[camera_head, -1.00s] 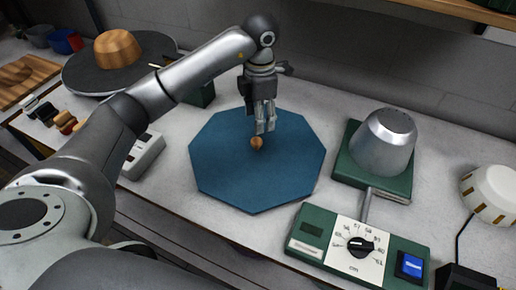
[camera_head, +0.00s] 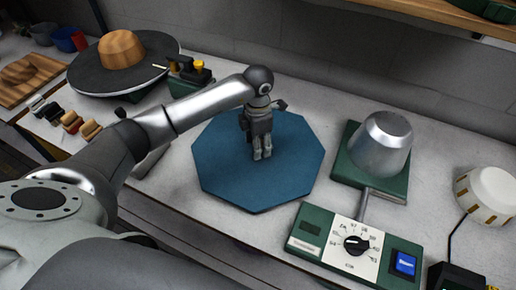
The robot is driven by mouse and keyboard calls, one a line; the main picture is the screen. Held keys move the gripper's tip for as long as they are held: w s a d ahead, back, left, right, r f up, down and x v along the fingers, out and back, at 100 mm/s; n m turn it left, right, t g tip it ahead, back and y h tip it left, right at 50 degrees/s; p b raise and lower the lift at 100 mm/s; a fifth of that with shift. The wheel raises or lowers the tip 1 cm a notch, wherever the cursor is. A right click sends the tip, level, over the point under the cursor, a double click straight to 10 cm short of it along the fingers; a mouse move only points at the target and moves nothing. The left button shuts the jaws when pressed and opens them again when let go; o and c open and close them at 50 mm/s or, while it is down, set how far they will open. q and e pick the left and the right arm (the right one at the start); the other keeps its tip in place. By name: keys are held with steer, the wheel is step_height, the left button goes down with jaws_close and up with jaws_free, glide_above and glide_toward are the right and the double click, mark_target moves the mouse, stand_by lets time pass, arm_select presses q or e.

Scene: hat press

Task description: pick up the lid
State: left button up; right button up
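The lid appears to be the flat blue octagonal board (camera_head: 220,165) in the middle of the table; its wooden knob, seen earlier, is now hidden behind my gripper. My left gripper (camera_head: 262,155) points down over the middle of the board, its fingers close together where the knob is. I cannot tell whether they are closed on the knob. The board looks flat on the table. My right gripper is not in view.
A metal dome on a green base (camera_head: 380,145) stands right of the board. A green control box with a dial (camera_head: 355,245) is in front. A white ribbed dome (camera_head: 487,192) is far right. A dark round plate with a wooden block (camera_head: 122,50) is back left.

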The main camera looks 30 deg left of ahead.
arm_select(q)
jaws_close()
steer(key=shift+r, duration=0.15)
